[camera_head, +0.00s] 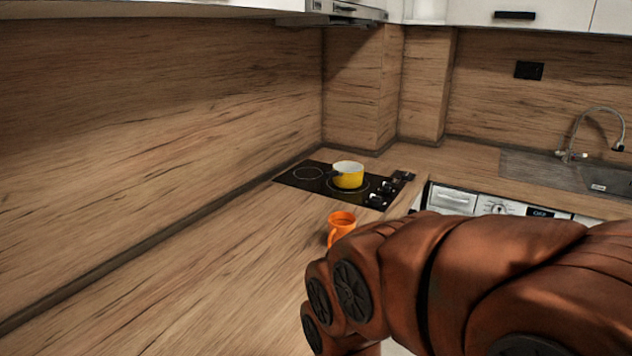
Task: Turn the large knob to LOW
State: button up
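A black cooktop (306,185) is set into the wooden counter near the corner. Small knobs (376,198) with light marks stand along its right edge, and another knob (388,186) is just behind them. They are too small here to tell which is the large one, where it points, or where LOW is marked. My orange-brown arm fills the lower right of the view, in front of the counter. My gripper is not visible.
A yellow pot (348,180) stands on the cooktop, left of the knobs. An orange mug (341,220) stands on the counter (215,275), between my arm and the cooktop. A sink (585,175) with a tap is at right. The left counter is clear.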

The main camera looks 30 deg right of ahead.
aim_at(375, 200)
jog(key=k, duration=1.3)
jog(key=z, duration=0.8)
jog(key=i, duration=1.95)
jog(key=u, duration=0.8)
